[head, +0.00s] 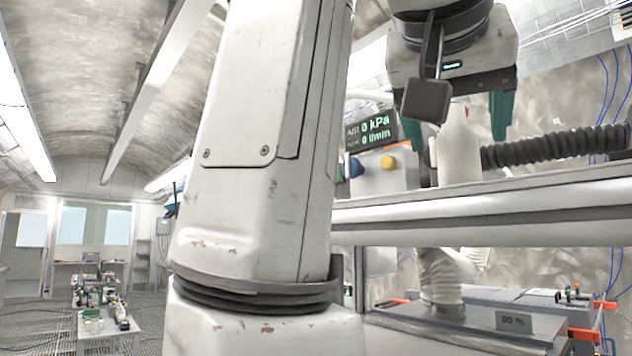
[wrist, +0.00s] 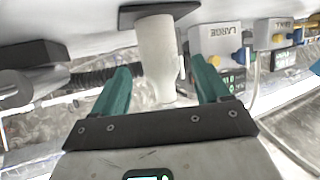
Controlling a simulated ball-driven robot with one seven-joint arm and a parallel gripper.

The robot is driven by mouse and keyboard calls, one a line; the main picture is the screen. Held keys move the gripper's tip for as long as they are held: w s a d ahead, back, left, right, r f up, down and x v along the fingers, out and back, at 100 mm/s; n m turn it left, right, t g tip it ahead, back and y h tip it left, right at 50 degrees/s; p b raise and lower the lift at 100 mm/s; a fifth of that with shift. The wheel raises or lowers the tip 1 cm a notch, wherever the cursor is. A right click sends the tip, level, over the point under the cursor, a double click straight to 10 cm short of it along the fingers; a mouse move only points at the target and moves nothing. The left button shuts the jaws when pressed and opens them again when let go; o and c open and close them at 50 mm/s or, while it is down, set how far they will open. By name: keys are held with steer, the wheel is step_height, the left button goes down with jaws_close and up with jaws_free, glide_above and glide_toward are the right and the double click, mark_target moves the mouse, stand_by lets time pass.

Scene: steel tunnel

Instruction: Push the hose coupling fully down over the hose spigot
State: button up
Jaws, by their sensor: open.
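My gripper (head: 455,132) hangs over the bench with its green fingers apart and pointing down. A white bottle-shaped piece (head: 459,158) stands upright on the bench, with its upper part between the fingers. In the wrist view my gripper (wrist: 161,68) is open, and the white piece (wrist: 157,50) lies between the fingers with a gap on both sides. A black flat plate (wrist: 185,10) sits at one end of it. A black corrugated hose (head: 555,147) runs toward the piece from the right. I cannot tell where coupling and spigot meet.
The wrist view shows a box marked LARGE (wrist: 222,40) close to one finger. The bench edge (head: 540,208) runs along the front.

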mark_target(456, 141)
steer(key=shift+p+x, duration=1.25)
steer(key=shift+x, duration=1.9)
steer(key=shift+w+r, duration=0.1)
steer(key=shift+r, duration=0.05)
steer(key=shift+c, duration=0.2)
steer(key=c, duration=1)
